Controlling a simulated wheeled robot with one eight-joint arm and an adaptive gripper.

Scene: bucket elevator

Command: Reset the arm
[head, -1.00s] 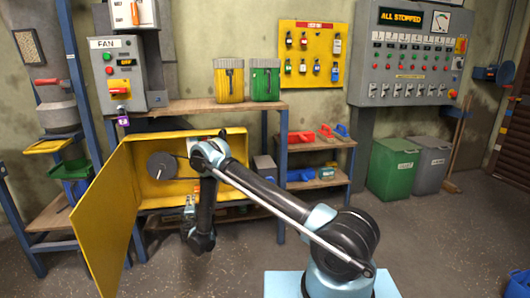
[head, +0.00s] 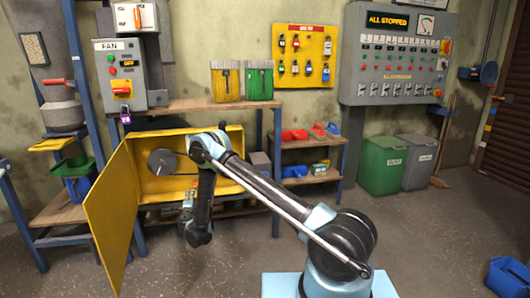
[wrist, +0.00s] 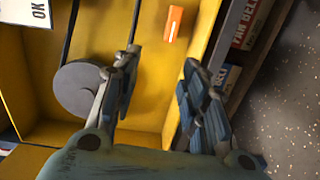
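My gripper (wrist: 158,85) shows in the wrist view with its two fingers spread apart and nothing between them. It is open in front of the yellow cabinet. In the head view my gripper (head: 188,205) hangs low in front of the yellow cabinet (head: 165,186), whose door (head: 112,225) stands open to the left. My arm is folded, with its forearm pointing down. The grey pulley wheel (wrist: 80,88) inside the cabinet is left of my fingers, and it also shows in the head view (head: 162,162).
A fan control box (head: 122,75) with a purple padlock hangs above the cabinet. Shelving with fan belt boxes (wrist: 245,22) stands to the cabinet's right. Green and grey bins (head: 385,165) stand by the wall panel (head: 395,60). A blue crate (head: 508,277) is at lower right. The floor between is clear.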

